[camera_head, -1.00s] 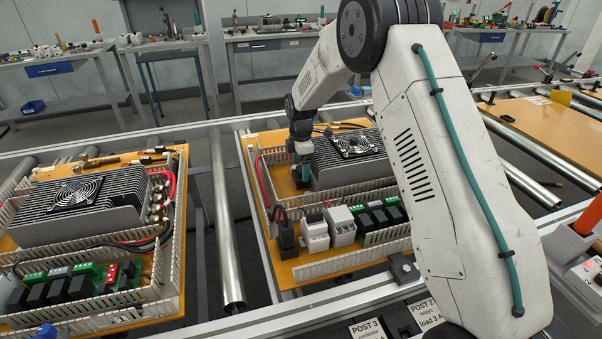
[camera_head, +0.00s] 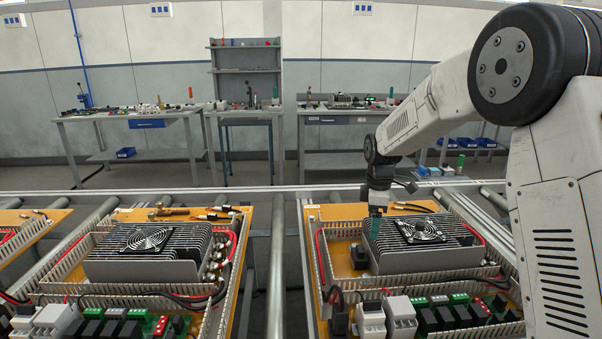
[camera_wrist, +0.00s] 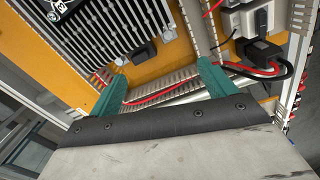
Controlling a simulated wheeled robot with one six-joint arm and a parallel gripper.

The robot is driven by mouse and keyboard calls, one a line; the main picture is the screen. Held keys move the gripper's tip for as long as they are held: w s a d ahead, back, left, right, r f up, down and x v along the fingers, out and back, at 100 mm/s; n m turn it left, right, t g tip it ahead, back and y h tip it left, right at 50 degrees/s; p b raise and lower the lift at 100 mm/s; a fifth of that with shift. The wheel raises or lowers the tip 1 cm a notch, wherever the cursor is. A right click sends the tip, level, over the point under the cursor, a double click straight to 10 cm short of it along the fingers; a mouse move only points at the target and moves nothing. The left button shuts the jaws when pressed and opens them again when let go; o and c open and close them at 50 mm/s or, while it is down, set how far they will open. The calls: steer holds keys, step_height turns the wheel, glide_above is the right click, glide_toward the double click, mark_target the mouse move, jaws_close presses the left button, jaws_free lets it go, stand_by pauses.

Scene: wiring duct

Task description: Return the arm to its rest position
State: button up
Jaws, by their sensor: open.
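My gripper (camera_head: 376,211) hangs above the left part of the right-hand panel (camera_head: 345,210) in the head view, beside the finned heat sink with a fan (camera_head: 425,240). In the wrist view its two green fingers (camera_wrist: 163,80) are spread apart with nothing between them. Beyond the fingers lie the slotted duct (camera_wrist: 165,87), a red wire (camera_wrist: 155,95) and the orange board (camera_wrist: 165,65). My arm reaches in from the right side of the head view. Whether the fingertips touch the duct cannot be told.
A second panel with a finned heat sink (camera_head: 150,250) lies to the left, past a roller (camera_head: 276,270). White contactors (camera_head: 385,318) and green-topped relays (camera_head: 455,312) line the front of the right-hand panel. Workbenches (camera_head: 320,117) stand at the back, beyond the conveyor rail.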

steer(key=s+d+r+m, duration=0.1)
steer(key=s+r+m, duration=0.3)
steer(key=s+r, duration=0.5)
steer(key=s+d+r+m, duration=0.1)
steer(key=s+r+m, duration=0.4)
steer(key=s, duration=0.9)
steer(key=s+f+m+t, duration=0.1)
steer(key=s+m, duration=0.5)
steer(key=s, duration=1.4)
steer(key=shift+f, duration=0.15)
steer(key=shift+d, duration=0.1)
